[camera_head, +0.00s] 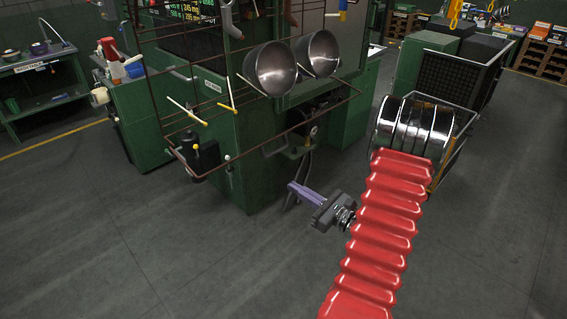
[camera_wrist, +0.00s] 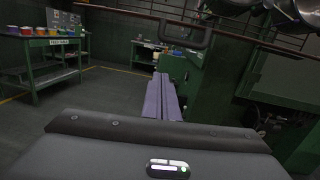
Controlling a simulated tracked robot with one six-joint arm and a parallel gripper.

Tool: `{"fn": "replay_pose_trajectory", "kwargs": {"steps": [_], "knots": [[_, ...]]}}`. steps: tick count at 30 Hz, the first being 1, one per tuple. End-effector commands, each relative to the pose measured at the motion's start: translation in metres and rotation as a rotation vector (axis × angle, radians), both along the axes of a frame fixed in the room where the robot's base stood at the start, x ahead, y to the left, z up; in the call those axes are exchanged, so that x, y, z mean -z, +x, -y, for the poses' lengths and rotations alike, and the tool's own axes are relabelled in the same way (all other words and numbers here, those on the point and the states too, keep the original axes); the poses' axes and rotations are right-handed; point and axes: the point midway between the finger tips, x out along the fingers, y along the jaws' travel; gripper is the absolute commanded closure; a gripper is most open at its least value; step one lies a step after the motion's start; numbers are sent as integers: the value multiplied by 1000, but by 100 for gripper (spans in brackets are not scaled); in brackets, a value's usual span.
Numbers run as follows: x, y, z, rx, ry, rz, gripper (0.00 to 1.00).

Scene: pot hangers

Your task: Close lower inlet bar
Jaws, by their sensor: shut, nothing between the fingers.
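A thin brown lower bar (camera_head: 325,111) runs along the front of the wire rack on the green machine, with a small grey handle (camera_head: 276,149) below it. In the wrist view the bar (camera_wrist: 250,34) crosses the top, and its handle (camera_wrist: 180,46) hangs ahead of and above my fingers. My gripper (camera_head: 292,188) has purple fingers, which lie together, shut and empty. It is below the handle in the head view, apart from the bar. In the wrist view the fingers (camera_wrist: 162,82) point forward, under the bar.
Two metal pots (camera_head: 272,70) (camera_head: 317,54) hang at the rack. The green machine (camera_head: 235,150) stands behind the bar, with a black fitting (camera_head: 200,156) at the rack's lower left corner. A wire crate (camera_head: 455,135) stands at right. The floor left of my gripper is clear.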

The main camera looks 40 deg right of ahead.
Motion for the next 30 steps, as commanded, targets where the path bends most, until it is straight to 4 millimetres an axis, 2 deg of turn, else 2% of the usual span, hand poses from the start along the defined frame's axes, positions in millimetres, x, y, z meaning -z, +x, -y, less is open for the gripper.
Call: {"fn": "replay_pose_trajectory", "kwargs": {"steps": [1,5,17,23,30], "knots": [[6,-6,12,38,21,5,100],[12,-14,27,90,45,18,100],[12,-13,28,93,45,19,100],[11,0,27,90,44,18,100],[8,32,26,89,44,19,100]]}}
